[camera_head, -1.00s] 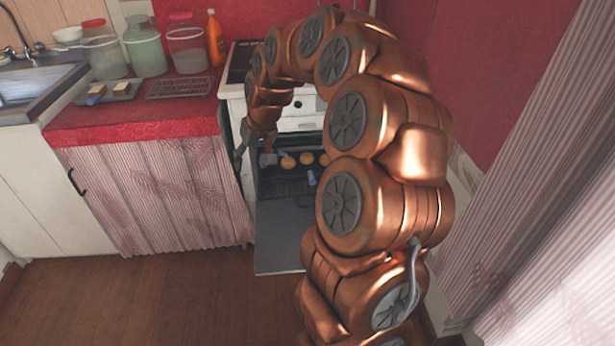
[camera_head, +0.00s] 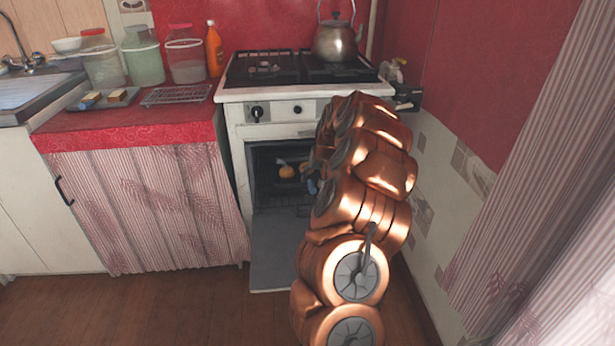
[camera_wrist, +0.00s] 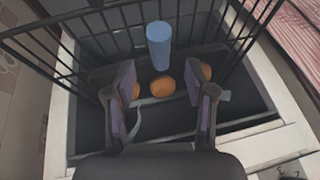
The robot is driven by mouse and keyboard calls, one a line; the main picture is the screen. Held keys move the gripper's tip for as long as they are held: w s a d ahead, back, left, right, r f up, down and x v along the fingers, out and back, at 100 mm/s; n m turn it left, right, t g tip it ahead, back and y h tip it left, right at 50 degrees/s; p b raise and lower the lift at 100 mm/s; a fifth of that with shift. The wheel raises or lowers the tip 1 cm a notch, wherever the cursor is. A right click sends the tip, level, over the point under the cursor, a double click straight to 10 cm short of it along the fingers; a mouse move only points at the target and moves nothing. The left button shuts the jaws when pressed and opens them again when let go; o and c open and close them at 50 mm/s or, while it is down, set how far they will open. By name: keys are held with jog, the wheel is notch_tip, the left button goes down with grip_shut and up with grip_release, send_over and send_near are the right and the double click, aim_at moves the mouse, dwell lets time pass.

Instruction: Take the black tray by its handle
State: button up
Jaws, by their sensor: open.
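The black tray (camera_wrist: 187,63) is a dark flat shape in the oven, with several round orange-brown items (camera_wrist: 162,86) on it in the wrist view. A light blue cylinder (camera_wrist: 158,45) stands out at the tray's edge and looks like its handle; I cannot see clearly how it joins. My gripper (camera_wrist: 165,97) is open. Its two purple-padded fingers frame the round items in the picture, and the blue cylinder appears beyond the fingertips, apart from them.
The oven door (camera_head: 277,245) hangs open below the white stove (camera_head: 240,120). A black wire rack (camera_wrist: 100,20) lies close by in the wrist view. A kettle (camera_head: 338,42) stands on the hob. The red counter (camera_head: 130,128) is to the left; the wall is at right.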

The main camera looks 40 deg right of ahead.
aim_at(312, 182)
jog(key=shift+b+x, duration=0.7)
jog(key=shift+x, duration=1.9)
jog(key=shift+w+d+r, duration=0.1)
jog(key=shift+w+d, duration=0.05)
grip_shut()
